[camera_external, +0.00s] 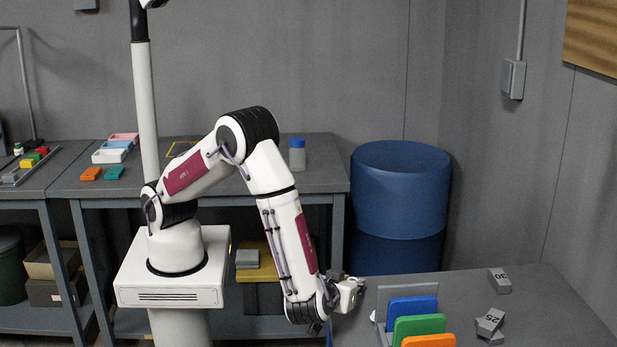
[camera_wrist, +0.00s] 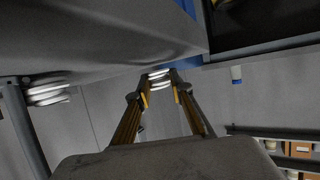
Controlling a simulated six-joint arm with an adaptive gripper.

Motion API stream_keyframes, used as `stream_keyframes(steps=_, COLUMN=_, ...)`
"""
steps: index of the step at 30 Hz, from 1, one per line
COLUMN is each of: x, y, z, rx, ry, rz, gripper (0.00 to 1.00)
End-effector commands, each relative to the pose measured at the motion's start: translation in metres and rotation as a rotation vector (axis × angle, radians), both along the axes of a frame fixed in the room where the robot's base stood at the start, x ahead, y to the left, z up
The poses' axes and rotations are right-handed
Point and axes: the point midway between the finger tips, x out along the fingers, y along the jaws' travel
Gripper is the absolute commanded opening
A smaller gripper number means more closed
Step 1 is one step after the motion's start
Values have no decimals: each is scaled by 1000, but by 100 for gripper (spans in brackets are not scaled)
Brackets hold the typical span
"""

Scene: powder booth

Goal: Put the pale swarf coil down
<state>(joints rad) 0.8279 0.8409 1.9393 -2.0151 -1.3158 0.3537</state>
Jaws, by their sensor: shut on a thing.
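The pale swarf coil (camera_wrist: 158,77) shows in the wrist view as a small white, banded shape between my fingertips. My gripper (camera_wrist: 160,88) is shut on it, with one finger on each side. In the external view my gripper (camera_external: 350,291) is low, at the left edge of the right-hand grey table (camera_external: 540,300), left of the upright coloured plates. The coil is too small to make out clearly there.
Blue (camera_external: 408,307), green (camera_external: 418,327) and orange (camera_external: 430,341) plates stand in a rack close right of my gripper. Grey numbered blocks (camera_external: 499,281) lie farther right. A blue drum (camera_external: 400,200) stands behind. A blue-capped bottle (camera_external: 297,155) stands on the back bench.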

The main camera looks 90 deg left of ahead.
Motion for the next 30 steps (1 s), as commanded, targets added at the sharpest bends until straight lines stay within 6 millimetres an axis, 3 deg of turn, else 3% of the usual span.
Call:
stream_keyframes(steps=21, x=0, y=0, z=-14, rx=0, ry=0, rz=-1, gripper=9)
stream_keyframes(steps=22, x=0, y=0, z=-13, rx=-1, ry=-1, rz=-1, gripper=29)
stream_keyframes(steps=23, x=0, y=0, z=-13, rx=-1, ry=-1, rz=-1, gripper=37)
stream_keyframes(steps=30, x=0, y=0, z=-13, rx=-1, ry=-1, rz=-1, gripper=38)
